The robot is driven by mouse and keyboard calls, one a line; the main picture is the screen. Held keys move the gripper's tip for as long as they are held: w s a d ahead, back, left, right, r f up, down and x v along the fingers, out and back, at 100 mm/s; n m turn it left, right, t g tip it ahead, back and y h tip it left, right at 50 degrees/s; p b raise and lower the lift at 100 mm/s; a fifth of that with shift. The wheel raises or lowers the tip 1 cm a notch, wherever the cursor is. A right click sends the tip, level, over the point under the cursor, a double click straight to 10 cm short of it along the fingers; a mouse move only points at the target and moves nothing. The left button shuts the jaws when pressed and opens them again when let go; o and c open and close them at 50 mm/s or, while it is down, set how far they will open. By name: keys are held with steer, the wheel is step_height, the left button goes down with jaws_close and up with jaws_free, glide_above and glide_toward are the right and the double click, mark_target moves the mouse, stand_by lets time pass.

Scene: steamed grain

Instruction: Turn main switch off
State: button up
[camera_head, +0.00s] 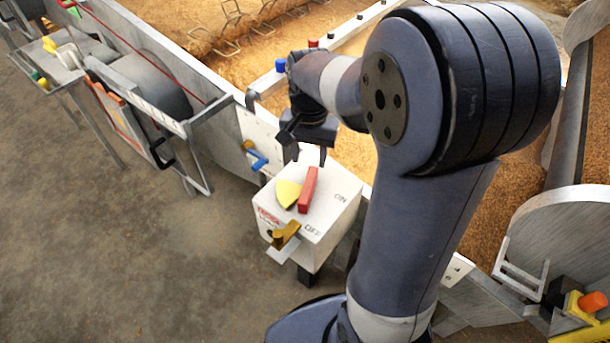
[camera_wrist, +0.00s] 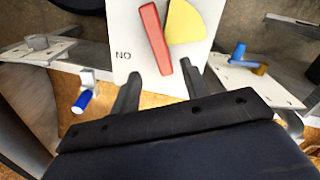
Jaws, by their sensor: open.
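The main switch is a white box (camera_head: 325,222) with ON and OFF lettering on its top. Its red handle (camera_head: 308,190) lies beside a yellow sector (camera_head: 288,193), with its far end towards my gripper. In the wrist view the red handle (camera_wrist: 155,40) and yellow sector (camera_wrist: 184,22) show at the top, with the ON lettering upside down. My gripper (camera_head: 307,158) is open at the box's far edge.
A brass-coloured latch piece (camera_head: 285,235) sticks out from the box's front. A blue handle (camera_head: 257,158) is on the metal wall left of the box. Brown grain (camera_head: 205,17) fills the trough behind. The concrete floor (camera_head: 130,250) at left is clear.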

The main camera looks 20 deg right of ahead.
mark_target(309, 182)
step_height(309, 182, down, 10)
steer(key=shift+s+r+b, duration=0.1)
steer(key=shift+b, duration=1.1)
steer(key=shift+c, duration=0.5)
jaws_close()
